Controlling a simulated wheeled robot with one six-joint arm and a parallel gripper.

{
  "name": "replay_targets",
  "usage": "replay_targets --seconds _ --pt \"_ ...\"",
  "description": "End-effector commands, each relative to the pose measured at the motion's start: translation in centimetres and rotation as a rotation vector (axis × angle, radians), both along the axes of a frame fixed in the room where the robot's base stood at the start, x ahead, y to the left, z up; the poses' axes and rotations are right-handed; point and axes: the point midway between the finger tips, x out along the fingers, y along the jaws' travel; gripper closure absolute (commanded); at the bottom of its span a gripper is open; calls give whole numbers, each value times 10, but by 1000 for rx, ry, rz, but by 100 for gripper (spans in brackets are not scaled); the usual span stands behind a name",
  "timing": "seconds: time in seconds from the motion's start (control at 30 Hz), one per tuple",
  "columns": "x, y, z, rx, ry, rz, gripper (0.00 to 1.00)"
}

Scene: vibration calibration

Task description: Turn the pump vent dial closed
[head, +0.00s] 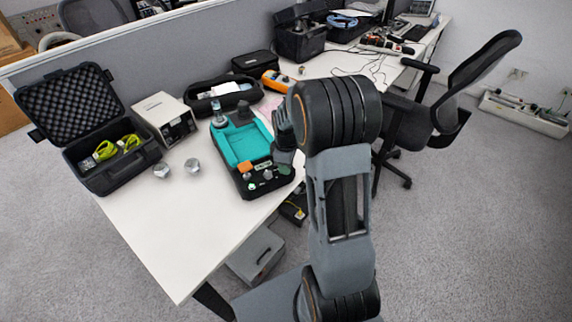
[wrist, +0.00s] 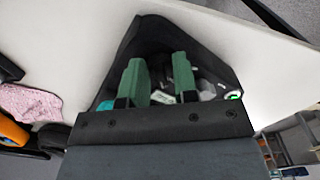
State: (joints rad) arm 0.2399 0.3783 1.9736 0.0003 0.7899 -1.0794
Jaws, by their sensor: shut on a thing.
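The pump (head: 233,142) is a teal and black unit on the white table, with small knobs on its front panel, including an orange one (head: 244,167) and a grey one (head: 268,175). My gripper (head: 284,168) is down at the right end of that panel. In the wrist view, its two green fingers (wrist: 160,68) stand over the black pump housing (wrist: 145,28), shut on a dark part between them, which looks like the vent dial. The dial is mostly hidden, and its setting cannot be read. A small green light (wrist: 235,97) shows to the right of the fingers.
Two metal pieces (head: 176,168) lie left of the pump. An open black case (head: 110,162), a beige box (head: 165,118) and a black pouch (head: 223,96) stand around it. An orange meter (head: 275,80) lies behind. The front left of the table is clear.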

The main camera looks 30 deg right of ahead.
Motion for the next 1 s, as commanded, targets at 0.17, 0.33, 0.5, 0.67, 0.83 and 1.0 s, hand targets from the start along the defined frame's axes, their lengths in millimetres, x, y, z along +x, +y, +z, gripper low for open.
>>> replay_targets --seconds 0.17,0.33,0.5,0.67,0.83,1.0 --pt "1 -1 1 -1 -1 7 96" --pt "1 -1 1 -1 -1 7 96" --pt "0 -1 0 -1 -1 7 65" --pt "0 0 0 -1 -1 6 50" --pt "0 0 0 -1 -1 6 49" --pt "1 0 6 -1 -2 6 49"
